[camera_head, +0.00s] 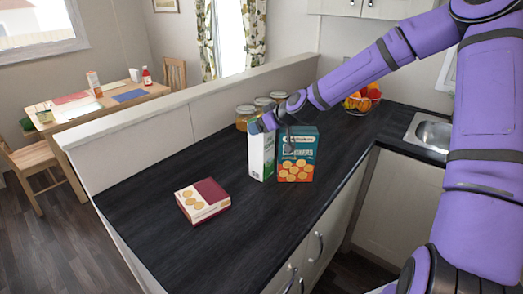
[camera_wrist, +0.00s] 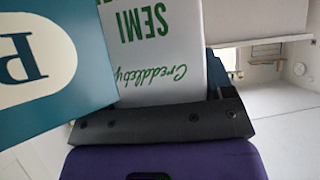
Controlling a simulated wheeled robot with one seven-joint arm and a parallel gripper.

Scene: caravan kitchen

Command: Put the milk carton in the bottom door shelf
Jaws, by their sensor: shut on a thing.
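The milk carton (camera_head: 257,158) is white and green and stands upright at the counter's middle, its base at or very near the dark top. My gripper (camera_head: 258,124) is at its top from above and is shut on it. In the wrist view the milk carton (camera_wrist: 160,50) shows the words SEMI and Creddleby upside down, right against my gripper's dark body. One finger shows beside the carton; the other is hidden. No fridge or door shelf is in view.
A teal and orange cracker box (camera_head: 299,156) stands close to the carton's right; it also fills the left of the wrist view (camera_wrist: 85,75). A red and cream biscuit box (camera_head: 203,201) lies front left. Jars (camera_head: 245,114) and a fruit bowl (camera_head: 362,101) stand behind.

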